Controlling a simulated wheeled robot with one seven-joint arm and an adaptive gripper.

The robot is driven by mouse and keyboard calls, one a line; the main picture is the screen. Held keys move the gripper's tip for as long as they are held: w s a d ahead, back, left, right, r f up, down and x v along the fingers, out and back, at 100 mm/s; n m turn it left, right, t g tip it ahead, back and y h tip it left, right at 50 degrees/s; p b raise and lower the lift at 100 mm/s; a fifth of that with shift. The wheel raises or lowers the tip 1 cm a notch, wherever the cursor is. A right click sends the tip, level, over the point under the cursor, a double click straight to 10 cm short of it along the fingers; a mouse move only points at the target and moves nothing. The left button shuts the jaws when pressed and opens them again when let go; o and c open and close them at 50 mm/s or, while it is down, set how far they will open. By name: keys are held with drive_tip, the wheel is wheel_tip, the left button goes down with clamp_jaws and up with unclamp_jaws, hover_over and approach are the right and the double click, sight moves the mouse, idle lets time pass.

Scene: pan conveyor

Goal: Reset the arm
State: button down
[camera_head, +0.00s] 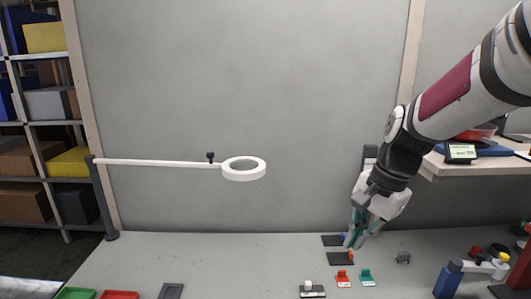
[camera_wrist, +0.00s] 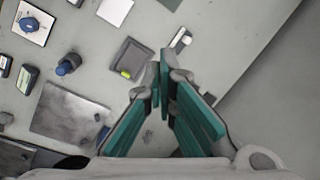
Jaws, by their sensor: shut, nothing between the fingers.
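My gripper (camera_head: 350,245) hangs from my arm at the right of the head view, its fingers pointing down toward the back of the grey workbench (camera_head: 235,262). In the wrist view the teal-padded fingers of my gripper (camera_wrist: 164,82) come together at their tips, with nothing held. In the head view the fingertips are close to two dark flat plates (camera_head: 340,259). Whether they touch the bench or the plates cannot be told.
A white ring on a horizontal arm (camera_head: 244,170) stands out over the bench at left. A small red item (camera_head: 344,279), a green item (camera_head: 367,278) and a blue cylinder (camera_head: 448,281) sit in front and right. A raised shelf (camera_head: 475,168) is at right. The bench's centre-left is clear.

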drive_tip(key=s+r+n+t+h, duration=0.1)
drive_tip(key=s+n, duration=0.4)
drive_tip(key=s, duration=0.5)
drive_tip(key=s+r+n+t+h, duration=0.1)
drive_tip(key=s+r+n, duration=0.3)
drive_tip(key=s, duration=0.7)
drive_tip(key=shift+d+r+n+t, duration=0.15)
drive_tip(key=shift+d+n+t, duration=0.15)
drive_tip(key=shift+n+t, duration=0.45)
